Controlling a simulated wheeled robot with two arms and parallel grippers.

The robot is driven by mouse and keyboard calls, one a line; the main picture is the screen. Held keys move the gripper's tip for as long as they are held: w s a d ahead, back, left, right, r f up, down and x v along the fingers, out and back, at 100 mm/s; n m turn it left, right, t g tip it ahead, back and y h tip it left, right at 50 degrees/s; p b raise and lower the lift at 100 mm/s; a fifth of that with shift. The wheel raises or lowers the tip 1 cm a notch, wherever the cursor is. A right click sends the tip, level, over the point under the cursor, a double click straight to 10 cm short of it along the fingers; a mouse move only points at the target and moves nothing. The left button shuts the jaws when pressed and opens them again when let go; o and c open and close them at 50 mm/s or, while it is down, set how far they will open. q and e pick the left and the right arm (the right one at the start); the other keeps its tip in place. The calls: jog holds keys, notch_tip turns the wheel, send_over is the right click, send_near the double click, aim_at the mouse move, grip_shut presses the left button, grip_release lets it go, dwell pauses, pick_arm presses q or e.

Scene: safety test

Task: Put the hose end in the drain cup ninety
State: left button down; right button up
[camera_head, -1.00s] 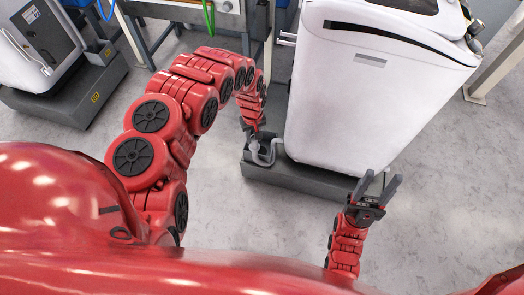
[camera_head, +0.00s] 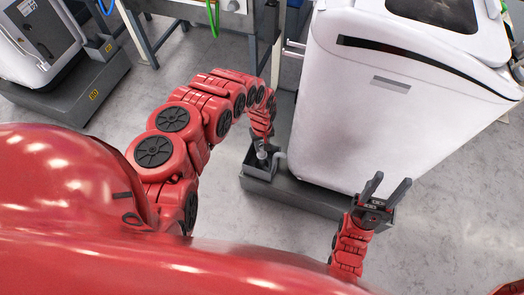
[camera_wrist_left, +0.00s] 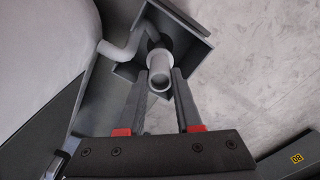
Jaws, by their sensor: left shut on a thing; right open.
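A light grey hose end (camera_wrist_left: 158,68) is between the fingertips of my left gripper (camera_wrist_left: 160,80) in the left wrist view. The hose (camera_wrist_left: 118,52) bends from the white machine's side to it. A dark grey box-shaped cup (camera_wrist_left: 190,38) lies under the hose, with a dark opening behind the hose end. I cannot tell whether the tip is inside it. In the head view this cup (camera_head: 250,168) sits on the base corner, below my left gripper (camera_head: 262,146). My right gripper (camera_head: 384,190) is open and empty in front of the machine.
The white machine (camera_head: 400,120) stands on a dark base (camera_head: 310,196). Another machine's base (camera_head: 60,100) at left bears a small yellow label (camera_head: 93,95), hard to read, and another dark cup (camera_head: 99,48). A bench stands behind. Grey floor is clear between the bases.

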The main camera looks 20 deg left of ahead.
pick_arm(q)
jog(key=shift+f+b, duration=0.45)
jog(key=shift+f, duration=1.25)
jog(key=c, duration=0.6)
grip_release()
jog(key=shift+f, duration=0.15)
notch_tip(320, 180, up, 12)
jog(key=p, duration=0.4)
jog(key=shift+r, duration=0.25)
jog(key=shift+f, duration=0.1)
